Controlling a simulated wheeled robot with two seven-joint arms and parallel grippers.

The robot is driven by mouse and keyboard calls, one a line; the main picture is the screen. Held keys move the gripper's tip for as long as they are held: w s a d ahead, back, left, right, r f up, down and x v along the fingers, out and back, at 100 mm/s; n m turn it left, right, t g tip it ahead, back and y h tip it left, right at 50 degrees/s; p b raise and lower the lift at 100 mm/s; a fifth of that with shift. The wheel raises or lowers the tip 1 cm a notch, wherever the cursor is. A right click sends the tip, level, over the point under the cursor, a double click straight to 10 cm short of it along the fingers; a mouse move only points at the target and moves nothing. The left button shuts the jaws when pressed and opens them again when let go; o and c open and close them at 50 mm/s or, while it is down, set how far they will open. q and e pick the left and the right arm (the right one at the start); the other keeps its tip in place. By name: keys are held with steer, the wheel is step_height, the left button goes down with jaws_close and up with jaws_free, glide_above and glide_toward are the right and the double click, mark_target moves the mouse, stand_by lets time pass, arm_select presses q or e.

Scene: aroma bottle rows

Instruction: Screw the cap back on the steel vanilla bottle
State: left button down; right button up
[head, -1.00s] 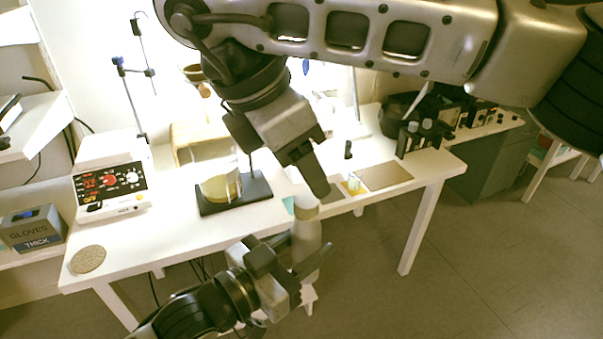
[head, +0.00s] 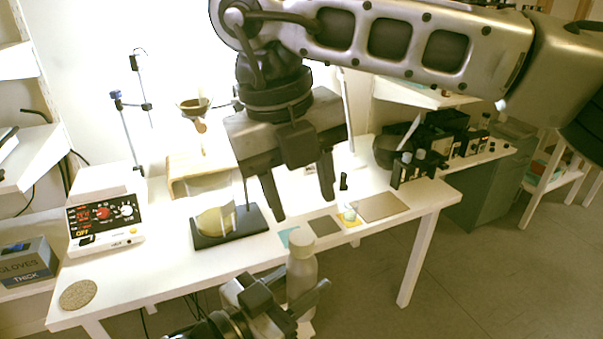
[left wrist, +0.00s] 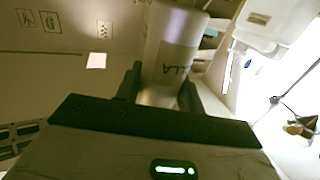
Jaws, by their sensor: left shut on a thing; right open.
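The pale steel bottle (head: 301,279) stands upright in my left gripper (head: 294,294), in front of the table's front edge. A pale cap (head: 301,244) sits on its top; I cannot tell how tightly it is seated. In the left wrist view the bottle (left wrist: 172,60) is between the fingers, with part of a dark-lettered label ending in "LLA" showing. My right gripper (head: 301,206) is open and empty, its two fingers pointing down above the cap and apart from it in the picture.
On the white table (head: 170,278) are a black stand (head: 231,228) with a yellowish vessel, a control box (head: 104,220), a cork disc (head: 77,294) and flat mats (head: 381,207). Dark bottles (head: 412,166) stand at the back right. Open floor lies right.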

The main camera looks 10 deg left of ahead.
mark_target(302, 237)
steer(key=n, duration=0.5)
steer(key=r+n+y, duration=0.1)
steer(key=n, duration=0.1)
steer(key=shift+n+g, duration=0.3)
steer(key=shift+g, duration=0.1)
steer(key=n, duration=0.4)
steer(key=n+y, duration=0.1)
steer(key=n, duration=0.1)
steer(key=shift+r, duration=0.35)
steer(key=shift+f, duration=0.1)
steer(key=shift+f, duration=3.9)
steer(key=c, duration=1)
